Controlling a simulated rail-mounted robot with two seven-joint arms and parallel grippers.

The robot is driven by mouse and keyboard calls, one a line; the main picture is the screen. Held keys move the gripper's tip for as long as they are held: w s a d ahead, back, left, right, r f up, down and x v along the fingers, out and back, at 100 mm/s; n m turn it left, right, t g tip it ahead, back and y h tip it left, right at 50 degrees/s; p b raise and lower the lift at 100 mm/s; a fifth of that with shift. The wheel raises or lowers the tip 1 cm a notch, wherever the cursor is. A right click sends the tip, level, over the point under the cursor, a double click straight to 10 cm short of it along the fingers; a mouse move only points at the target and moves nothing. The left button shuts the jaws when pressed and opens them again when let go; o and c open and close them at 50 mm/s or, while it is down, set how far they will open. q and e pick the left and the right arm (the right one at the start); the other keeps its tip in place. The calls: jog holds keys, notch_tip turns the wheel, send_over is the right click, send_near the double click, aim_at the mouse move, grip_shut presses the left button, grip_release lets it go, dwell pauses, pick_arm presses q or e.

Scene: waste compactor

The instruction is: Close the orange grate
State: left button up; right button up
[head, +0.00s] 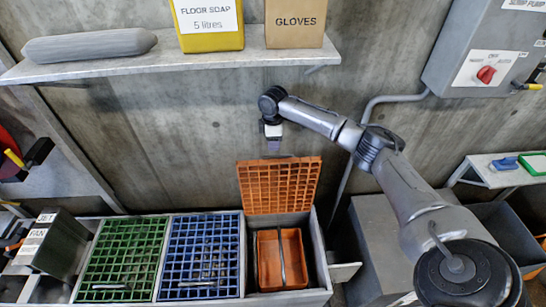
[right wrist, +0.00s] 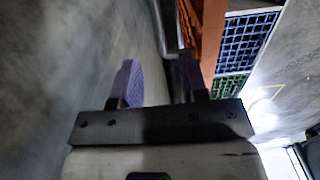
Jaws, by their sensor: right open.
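The orange grate (head: 279,186) stands open, tilted up at the back of the right-hand compartment (head: 321,262). Below it an orange bin (head: 268,260) with a grey handle sits in the uncovered compartment. My right gripper (head: 272,146) points down just above and behind the grate's top edge, near the wall. In the right wrist view its two fingers (right wrist: 158,75) are apart with nothing between them. The orange grate (right wrist: 212,35) shows there just right of the right finger; whether they touch I cannot tell. My left gripper is not in view.
The blue grate (head: 200,256) and green grate (head: 124,257) lie flat over the compartments to the left. A shelf (head: 190,64) with a soap container (head: 209,36) and a gloves box (head: 296,25) hangs above. A conduit (head: 368,112) runs down the wall on the right.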

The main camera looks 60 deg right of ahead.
notch_tip(320, 180, down, 6)
jog(key=shift+b, duration=0.8)
jog(key=shift+f, duration=0.4)
grip_shut()
